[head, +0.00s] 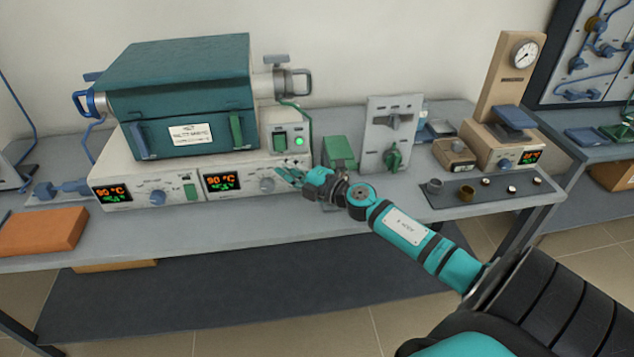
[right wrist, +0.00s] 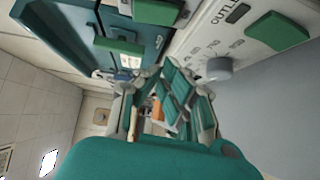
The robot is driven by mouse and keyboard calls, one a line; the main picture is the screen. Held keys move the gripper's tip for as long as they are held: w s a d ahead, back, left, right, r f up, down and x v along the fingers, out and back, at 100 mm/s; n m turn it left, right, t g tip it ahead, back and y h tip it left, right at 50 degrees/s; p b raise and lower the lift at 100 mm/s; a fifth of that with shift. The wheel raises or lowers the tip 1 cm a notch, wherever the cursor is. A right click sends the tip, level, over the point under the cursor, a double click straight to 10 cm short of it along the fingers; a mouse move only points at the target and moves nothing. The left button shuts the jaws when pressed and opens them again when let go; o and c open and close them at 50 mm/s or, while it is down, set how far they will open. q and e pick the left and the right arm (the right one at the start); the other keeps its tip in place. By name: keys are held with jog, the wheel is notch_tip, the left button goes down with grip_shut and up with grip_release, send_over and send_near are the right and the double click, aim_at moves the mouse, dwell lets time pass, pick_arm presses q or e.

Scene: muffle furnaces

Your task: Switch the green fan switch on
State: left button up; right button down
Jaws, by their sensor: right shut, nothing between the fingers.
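A green rocker switch (head: 280,141) stands on the raised white box at the right end of the furnace base, beside a lit green lamp (head: 299,141). Another green switch (head: 190,191) is on the front panel between the two displays. No label lets me tell which is the fan switch. My right gripper (head: 283,173) is shut and empty, in front of the base's right end, below the raised box and near a grey knob (head: 267,185). In the right wrist view, the teal fingers (right wrist: 178,92) are near a grey knob (right wrist: 217,70), and a green switch (right wrist: 278,30) shows at upper right.
The teal furnace (head: 185,95) sits on the white base, with a green handle (head: 236,131) on its front. To the right stand a green box (head: 338,152) and a grey panel with a green knob (head: 392,158). An orange block (head: 42,231) lies at left.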

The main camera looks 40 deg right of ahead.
pick_arm(q)
jog(key=shift+w+d+f+b, duration=0.15)
jog(key=shift+f+b, duration=0.25)
jog(key=shift+f, duration=0.05)
jog(key=shift+w+d+f+b, duration=0.1)
jog(key=shift+f+b, duration=0.3)
jog(key=shift+f, duration=0.05)
pick_arm(e)
jog(key=f+v, duration=0.1)
jog(key=v, duration=0.8)
jog(key=shift+d+f, duration=0.3)
pick_arm(q)
jog(key=shift+s+a, duration=0.15)
